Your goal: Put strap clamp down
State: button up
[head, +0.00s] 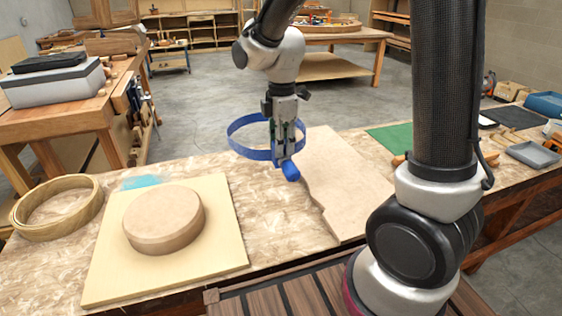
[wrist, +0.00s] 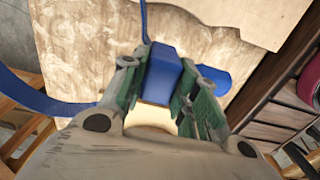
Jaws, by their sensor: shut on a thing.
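The strap clamp is a blue band loop (head: 233,128) with a blue block and handle (head: 290,171). My gripper (head: 286,158) is shut on the clamp's block and holds it above the bench. In the wrist view the blue block (wrist: 162,72) sits between the green-padded fingers of my gripper (wrist: 165,95). The blue band (wrist: 40,95) extends to the left there, and part of the handle (wrist: 212,78) shows behind the right finger. In the head view the loop hangs roughly level over the back of the bench. The fingers hide part of the clamp.
The workbench (head: 270,235) carries a square board (head: 225,250) with a round wooden form (head: 164,218) on it. A coil of wood strips (head: 25,215) lies at left. A thin panel (head: 335,190) lies right of my gripper. A green mat (head: 393,137) and grey tray (head: 533,154) are farther right.

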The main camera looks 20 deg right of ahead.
notch_tip(320, 180, down, 6)
jog(key=shift+f, duration=0.35)
